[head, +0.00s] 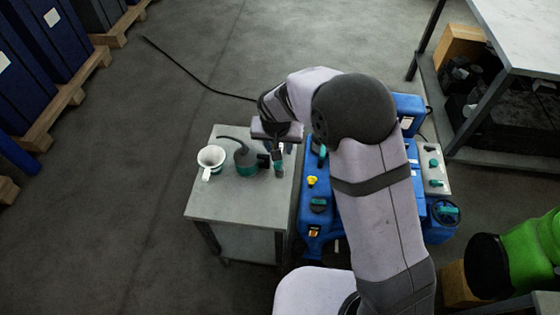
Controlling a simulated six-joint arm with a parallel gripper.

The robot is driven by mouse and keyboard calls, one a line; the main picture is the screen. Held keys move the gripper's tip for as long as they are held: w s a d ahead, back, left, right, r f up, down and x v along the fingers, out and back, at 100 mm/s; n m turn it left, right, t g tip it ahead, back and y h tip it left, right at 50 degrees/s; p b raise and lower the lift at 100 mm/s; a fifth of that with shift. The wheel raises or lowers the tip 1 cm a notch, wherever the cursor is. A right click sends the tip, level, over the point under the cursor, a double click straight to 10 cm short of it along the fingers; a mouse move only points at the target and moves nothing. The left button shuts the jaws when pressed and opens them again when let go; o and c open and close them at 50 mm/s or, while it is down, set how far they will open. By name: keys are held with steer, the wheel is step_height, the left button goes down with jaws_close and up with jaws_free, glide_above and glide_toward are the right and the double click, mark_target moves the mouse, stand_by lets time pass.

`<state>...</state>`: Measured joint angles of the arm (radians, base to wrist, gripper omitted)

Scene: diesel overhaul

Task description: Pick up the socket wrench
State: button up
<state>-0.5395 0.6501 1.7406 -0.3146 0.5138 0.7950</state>
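My gripper (279,147) hangs over the right side of a small grey table in the head view, pointing down. Its fingers are small and partly covered by my own wrist, so I cannot tell whether they are open or shut. A slim dark and teal tool (279,169), possibly the socket wrench, shows directly below the fingers. I cannot tell whether the gripper touches it. A small dark piece (264,160) is just left of it. No other likely wrench is clear in this view.
The grey table (225,207) also bears a white cup-like vessel (211,158) and a dark can with a teal base (245,160). Its front is clear. A blue machine (312,210) stands close on the right. A workbench (520,35) is at upper right.

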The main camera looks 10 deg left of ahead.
steer(key=shift+w+p+x, duration=0.2)
steer(key=shift+p+x, duration=0.1)
steer(key=shift+x, duration=1.35)
steer(key=shift+r, duration=0.1)
jaws_close()
steer(key=shift+r, duration=0.1)
step_height(320, 180, up, 10)
steer(key=shift+f+b, duration=0.1)
steer(key=shift+b, duration=0.7)
steer(key=shift+w+d, duration=0.1)
steer(key=shift+d, duration=0.05)
